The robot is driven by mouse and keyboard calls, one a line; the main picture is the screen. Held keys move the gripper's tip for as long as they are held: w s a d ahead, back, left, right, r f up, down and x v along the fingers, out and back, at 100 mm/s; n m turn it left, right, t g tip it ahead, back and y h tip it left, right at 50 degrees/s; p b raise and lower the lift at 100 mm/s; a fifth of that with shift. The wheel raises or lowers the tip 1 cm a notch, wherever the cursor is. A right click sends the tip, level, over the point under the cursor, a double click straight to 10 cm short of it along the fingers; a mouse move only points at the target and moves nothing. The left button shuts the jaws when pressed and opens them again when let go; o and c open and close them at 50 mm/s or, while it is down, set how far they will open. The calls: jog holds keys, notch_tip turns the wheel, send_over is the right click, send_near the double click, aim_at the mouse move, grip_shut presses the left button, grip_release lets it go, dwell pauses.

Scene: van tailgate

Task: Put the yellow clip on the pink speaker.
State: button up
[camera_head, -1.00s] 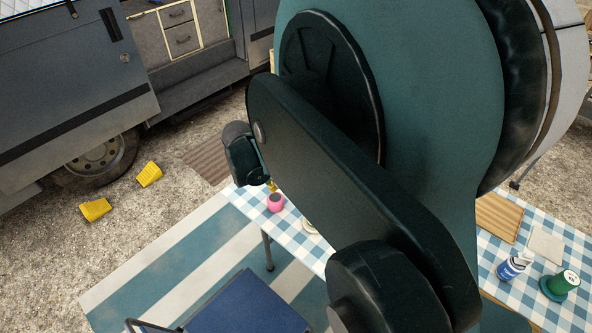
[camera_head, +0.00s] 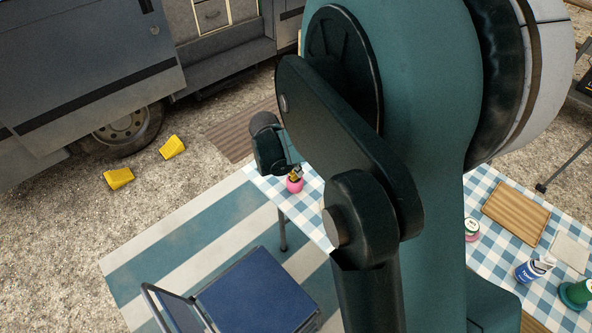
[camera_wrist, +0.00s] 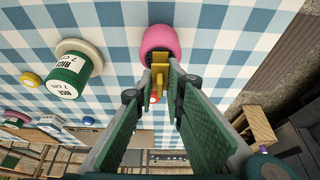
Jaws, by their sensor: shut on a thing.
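The pink speaker (camera_head: 294,186) stands near the left end of the checked tablecloth. It also shows in the wrist view (camera_wrist: 160,40), just beyond my fingertips. My gripper (camera_wrist: 160,80) is shut on the yellow clip (camera_wrist: 160,73), which sits between the two green fingers. In the wrist view the clip's far end overlaps the near edge of the speaker. In the head view the clip (camera_head: 296,174) shows at the speaker's top, under my gripper (camera_head: 288,168). I cannot tell whether clip and speaker touch.
A green and white spool marked RICE (camera_wrist: 72,72) stands left of the speaker in the wrist view. A wooden tray (camera_head: 516,213), a white-and-blue bottle (camera_head: 530,268) and a green spool (camera_head: 576,293) are farther right. A blue chair (camera_head: 258,292) stands beside the table.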

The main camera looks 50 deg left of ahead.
jog(key=shift+f, duration=0.15)
jog(key=o, duration=0.7)
jog(key=p+v, duration=0.1)
jog(key=v, duration=1.1)
jog(key=shift+p, duration=0.4)
